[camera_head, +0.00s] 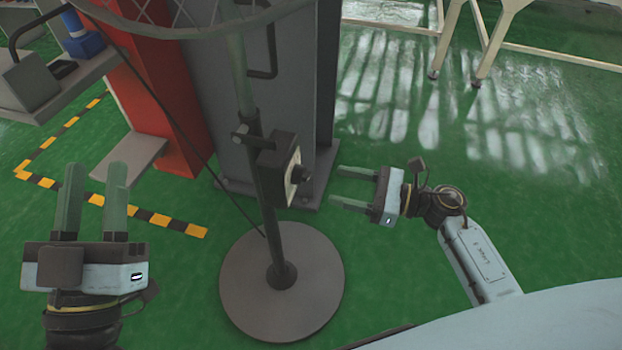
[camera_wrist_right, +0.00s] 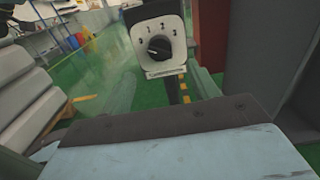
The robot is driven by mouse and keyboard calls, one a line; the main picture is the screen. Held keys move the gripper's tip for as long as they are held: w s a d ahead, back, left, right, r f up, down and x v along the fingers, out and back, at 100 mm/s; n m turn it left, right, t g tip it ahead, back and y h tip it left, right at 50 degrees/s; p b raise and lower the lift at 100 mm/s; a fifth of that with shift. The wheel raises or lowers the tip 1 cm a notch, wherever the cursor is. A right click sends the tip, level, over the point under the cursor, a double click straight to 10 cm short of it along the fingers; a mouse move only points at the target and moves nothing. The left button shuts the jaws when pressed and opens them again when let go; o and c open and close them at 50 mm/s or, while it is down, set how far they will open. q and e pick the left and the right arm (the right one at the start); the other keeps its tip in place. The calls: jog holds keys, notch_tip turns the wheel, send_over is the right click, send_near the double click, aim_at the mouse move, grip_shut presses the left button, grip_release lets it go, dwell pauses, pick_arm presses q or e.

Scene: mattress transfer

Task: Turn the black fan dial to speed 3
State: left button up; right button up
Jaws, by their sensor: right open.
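The black fan dial (camera_head: 302,174) sticks out from the control box (camera_head: 278,170) on the fan's pole. In the right wrist view the dial (camera_wrist_right: 158,47) sits on a white plate (camera_wrist_right: 162,67) marked 0, 1, 2 and 3 in an arc. Its pointer is too small to read surely. My right gripper (camera_head: 336,187) is open and empty, to the right of the dial, with its fingers towards it and a gap between. My left gripper (camera_head: 95,170) is open and empty at the lower left, away from the fan.
The fan's round base (camera_head: 310,290) stands on the green floor, and its wire cage (camera_head: 185,25) hangs at the top. A red and grey column (camera_head: 270,90) stands close behind the pole. A grey shelf (camera_head: 70,85) is at the upper left. Open floor lies at right.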

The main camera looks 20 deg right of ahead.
aim_at(309, 178)
pick_arm(q)
jog(key=shift+s+a+r+t+h+b, duration=0.15)
jog(key=shift+s+r+t+b, duration=0.2)
jog(key=shift+t, duration=0.2)
jog(key=shift+s+r+t+h+b, duration=0.15)
jog(key=shift+s+r+t+b, duration=0.15)
jog(key=shift+t, duration=0.25)
pick_arm(e)
jog(key=x, duration=0.7)
jog(key=shift+w+a, duration=0.2)
jog(key=shift+a, duration=0.05)
jog(key=shift+c, duration=0.4)
jog(key=c, duration=0.9)
